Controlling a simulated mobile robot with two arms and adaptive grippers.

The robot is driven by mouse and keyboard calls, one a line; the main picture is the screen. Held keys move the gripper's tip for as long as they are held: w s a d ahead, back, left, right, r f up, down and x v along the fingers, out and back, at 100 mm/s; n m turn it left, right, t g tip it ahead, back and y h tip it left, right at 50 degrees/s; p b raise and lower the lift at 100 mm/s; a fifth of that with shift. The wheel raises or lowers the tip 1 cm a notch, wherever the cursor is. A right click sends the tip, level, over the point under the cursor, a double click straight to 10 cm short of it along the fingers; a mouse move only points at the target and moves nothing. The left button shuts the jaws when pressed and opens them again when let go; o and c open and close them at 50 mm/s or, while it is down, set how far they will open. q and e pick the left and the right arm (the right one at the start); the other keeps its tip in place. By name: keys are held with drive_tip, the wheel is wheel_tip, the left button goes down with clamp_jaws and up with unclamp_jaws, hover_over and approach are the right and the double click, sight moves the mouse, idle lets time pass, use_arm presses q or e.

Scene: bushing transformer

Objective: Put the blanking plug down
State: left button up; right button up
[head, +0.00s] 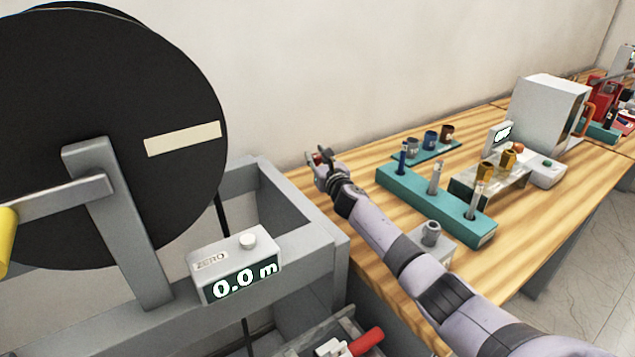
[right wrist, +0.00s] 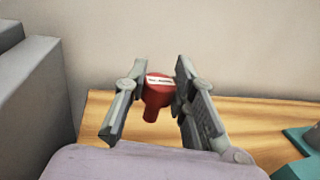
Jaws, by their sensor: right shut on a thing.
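My right gripper (head: 321,158) is above the far left end of the wooden bench in the head view. It is shut on a red plug, most likely the blanking plug, of which only a small red part (head: 318,157) shows there. In the right wrist view the red plug (right wrist: 157,97) has a wide head with a white label and a narrower lower part. It sits between the two grey fingers of the right gripper (right wrist: 160,88). I cannot tell how high it is above the bench. My left gripper is not in view.
The bench (head: 345,167) has clear wood around the gripper. A teal rack (head: 440,203) with upright tools and a teal tray (head: 425,154) with several cups stand to the right. A grey frame with a black reel (head: 90,140) and a length counter (head: 236,266) stands left.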

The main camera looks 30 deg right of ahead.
drive_tip(key=shift+f, duration=0.9)
wheel_tip(320, 180, down, 4)
drive_tip(key=shift+r+b, duration=0.15)
drive_tip(key=shift+b, duration=1)
drive_tip(key=shift+f, duration=0.3)
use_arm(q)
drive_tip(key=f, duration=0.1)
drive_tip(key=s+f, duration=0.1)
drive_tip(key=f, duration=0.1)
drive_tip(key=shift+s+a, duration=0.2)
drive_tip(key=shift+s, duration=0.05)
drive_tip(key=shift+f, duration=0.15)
use_arm(e)
drive_tip(key=o, duration=0.4)
drive_tip(key=shift+f, duration=0.1)
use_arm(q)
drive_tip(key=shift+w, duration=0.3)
use_arm(e)
drive_tip(key=o, duration=0.5)
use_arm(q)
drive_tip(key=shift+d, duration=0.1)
